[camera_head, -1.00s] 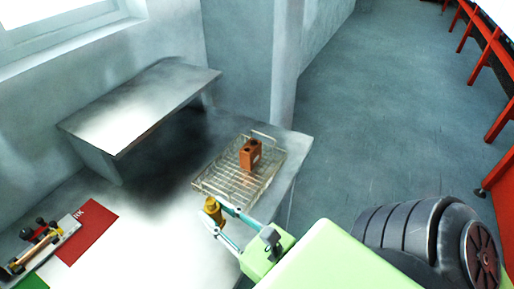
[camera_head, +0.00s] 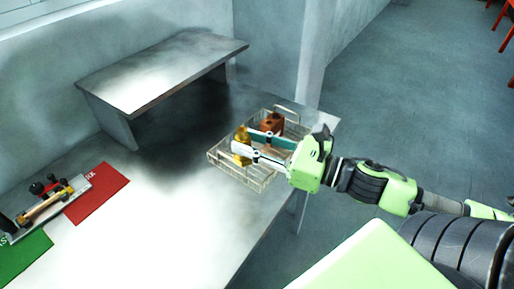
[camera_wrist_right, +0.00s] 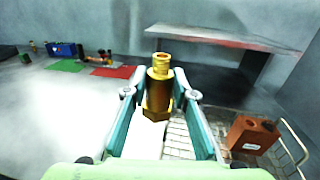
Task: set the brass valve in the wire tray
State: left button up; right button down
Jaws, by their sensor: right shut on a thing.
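The brass valve (camera_head: 241,146) is upright between the fingertips of my right gripper (camera_head: 252,143), which is shut on it. In the right wrist view the valve (camera_wrist_right: 158,88) stands between the two teal fingers, with its narrow neck up. The wire tray (camera_head: 224,163) lies near the table's right edge, and the valve is over its left part. I cannot tell whether the valve touches the tray floor. The tray's mesh and handle (camera_wrist_right: 291,142) show at the lower right of the wrist view. My left gripper is not in view.
A brown block with holes (camera_head: 271,122) stands in the far part of the tray, close to my right fingers. A raised metal shelf (camera_head: 160,72) stands behind. A red mat (camera_head: 96,193) and a green mat (camera_head: 25,255) lie at the left with tools. The table's middle is clear.

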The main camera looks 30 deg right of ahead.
jog(key=w+d+f, duration=0.2)
jog(key=w+f, duration=0.1)
jog(key=f, duration=0.1)
jog(key=w+d+f, duration=0.2)
jog(key=w+f, duration=0.1)
jog(key=w+d+f, duration=0.3)
jog(key=f, duration=0.1)
jog(key=shift+f+b, duration=0.3)
jog(key=shift+f, duration=0.05)
jog(key=shift+f, duration=0.2)
jog(key=c, duration=1.7)
grip_release()
jog(key=shift+s, duration=0.1)
jog(key=shift+r, duration=0.1)
